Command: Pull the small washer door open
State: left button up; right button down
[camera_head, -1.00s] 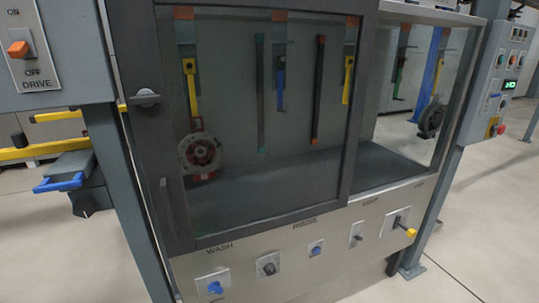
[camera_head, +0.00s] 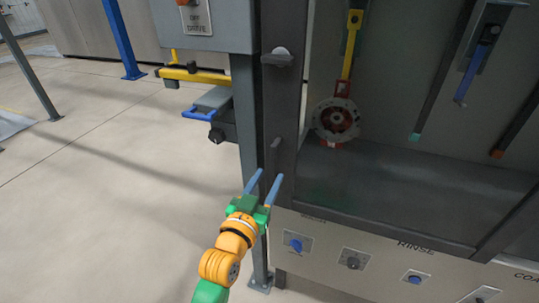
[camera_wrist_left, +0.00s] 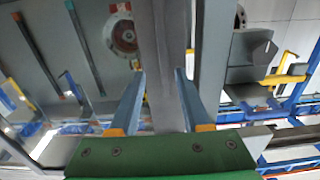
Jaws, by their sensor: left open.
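The washer door (camera_head: 286,100) is a dark framed panel with a large window, and it looks shut. Its dark handle (camera_head: 275,145) stands on the left side of the frame; its lower part is hard to tell from the dark frame. My left gripper (camera_head: 266,178) is open and empty, its two blue fingers pointing up at the handle's lower end. In the left wrist view a dark upright bar (camera_wrist_left: 160,50) lies beyond and between the open fingers (camera_wrist_left: 160,75); I cannot tell if they touch it. My right gripper is not in view.
A round knob (camera_head: 281,58) sits higher on the door frame. A grey post (camera_head: 247,130) stands left of the door. Control knobs (camera_head: 297,246) line the panel below.

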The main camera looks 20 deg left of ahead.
aim_at(273, 165)
pick_arm(q)
jog(key=w, duration=0.5)
jog(key=shift+w+a+p, duration=0.25)
jog(key=shift+a+p, duration=0.05)
jog(key=shift+a, duration=0.1)
jog(key=shift+w+d, duration=0.2)
jog(key=shift+w, duration=0.25)
jog(key=shift+s, duration=0.1)
grip_shut()
dwell(0.5)
